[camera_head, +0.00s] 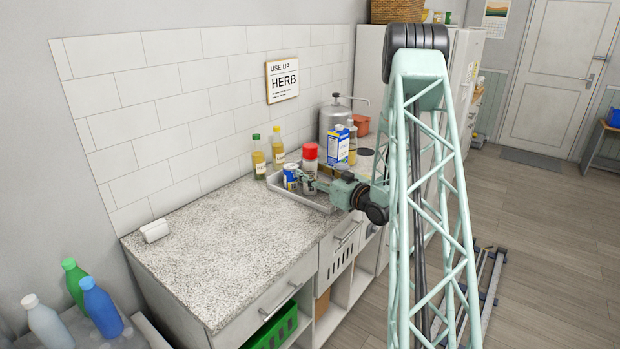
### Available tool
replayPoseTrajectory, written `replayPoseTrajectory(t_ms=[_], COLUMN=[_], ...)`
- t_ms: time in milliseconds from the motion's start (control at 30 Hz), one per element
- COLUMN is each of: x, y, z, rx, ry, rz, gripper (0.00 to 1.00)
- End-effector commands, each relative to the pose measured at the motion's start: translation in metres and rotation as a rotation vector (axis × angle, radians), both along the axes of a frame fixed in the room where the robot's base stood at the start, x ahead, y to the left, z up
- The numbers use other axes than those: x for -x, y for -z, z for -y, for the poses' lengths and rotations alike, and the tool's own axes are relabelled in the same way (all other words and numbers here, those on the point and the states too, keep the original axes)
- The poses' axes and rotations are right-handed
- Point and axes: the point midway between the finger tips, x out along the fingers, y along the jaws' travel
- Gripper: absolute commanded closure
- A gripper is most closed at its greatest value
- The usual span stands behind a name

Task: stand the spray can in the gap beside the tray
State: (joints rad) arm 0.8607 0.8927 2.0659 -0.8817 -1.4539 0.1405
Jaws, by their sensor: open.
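A spray can (310,154) with a red cap stands upright at the tray, towards the right end of the counter. The grey tray (297,197) also holds a small blue and white can (290,178). My gripper (309,183) is open, low over the tray, at the lower part of the spray can. It hides part of the can and of the tray. I cannot tell whether the fingers touch the can. The gap beside the tray cannot be made out clearly.
Two yellow bottles (259,158) stand by the wall behind the tray. A blue and white carton (338,148), a bottle (352,144) and a steel pump canister (333,120) crowd the counter's far end. The speckled counter (220,240) is mostly clear at left, with a small white object (155,231).

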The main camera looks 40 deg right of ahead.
Motion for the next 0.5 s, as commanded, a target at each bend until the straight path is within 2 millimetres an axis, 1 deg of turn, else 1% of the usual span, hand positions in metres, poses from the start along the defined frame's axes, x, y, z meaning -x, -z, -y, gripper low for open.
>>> replayPoseTrajectory(t_ms=[133,500], x=[-0.0054,-0.0056], y=[0.0000,-0.0001], z=[0.0004,0.0004], rx=[0.000,0.000], ry=[0.001,0.001], rz=[0.000,0.000], gripper=[0.52,0.52])
